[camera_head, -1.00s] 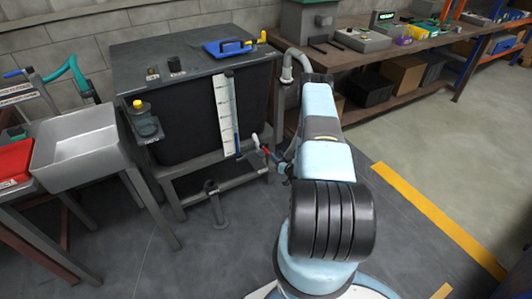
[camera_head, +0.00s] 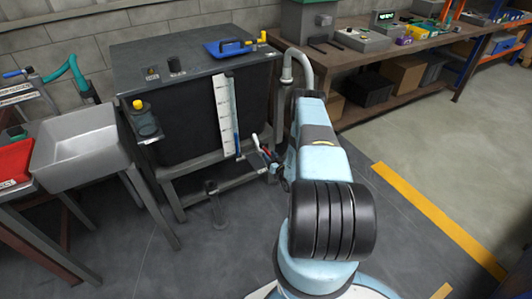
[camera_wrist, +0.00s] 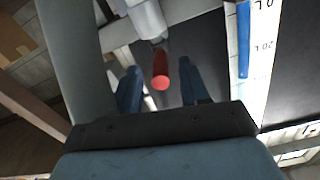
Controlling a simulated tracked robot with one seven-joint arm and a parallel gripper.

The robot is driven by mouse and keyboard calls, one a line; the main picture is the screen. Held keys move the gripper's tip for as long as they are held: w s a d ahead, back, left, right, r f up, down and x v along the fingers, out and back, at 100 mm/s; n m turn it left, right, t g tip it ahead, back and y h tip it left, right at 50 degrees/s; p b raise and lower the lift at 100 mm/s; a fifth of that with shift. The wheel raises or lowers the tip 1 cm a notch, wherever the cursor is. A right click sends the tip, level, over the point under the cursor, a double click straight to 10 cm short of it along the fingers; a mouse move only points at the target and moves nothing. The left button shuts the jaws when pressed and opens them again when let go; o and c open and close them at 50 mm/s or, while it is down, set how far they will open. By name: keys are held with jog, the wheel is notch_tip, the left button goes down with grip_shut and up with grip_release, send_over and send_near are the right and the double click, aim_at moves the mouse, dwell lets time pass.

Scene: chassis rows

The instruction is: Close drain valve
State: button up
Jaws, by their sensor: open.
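The drain valve has a red handle (camera_wrist: 160,70), which shows in the wrist view between the two fingers of my gripper (camera_wrist: 162,88). The handle joins a light grey pipe fitting (camera_wrist: 148,18) at the top of that view. My gripper is open, with a finger on either side of the handle and gaps visible on both sides. In the head view the red handle (camera_head: 265,154) is small, at the lower right of the dark tank (camera_head: 188,110). My arm hides part of the valve area there.
A white level scale (camera_head: 226,115) runs down the tank front; it also shows in the wrist view (camera_wrist: 262,60). A grey hose (camera_head: 287,70) rises behind my arm. A grey sink (camera_head: 80,150) stands left, a workbench (camera_head: 350,62) right. Floor beyond the yellow line is clear.

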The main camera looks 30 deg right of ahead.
aim_at(266, 151)
jog(key=shift+w+a, duration=0.1)
jog(key=shift+w, duration=2.05)
jog(key=shift+c, duration=0.3)
grip_shut()
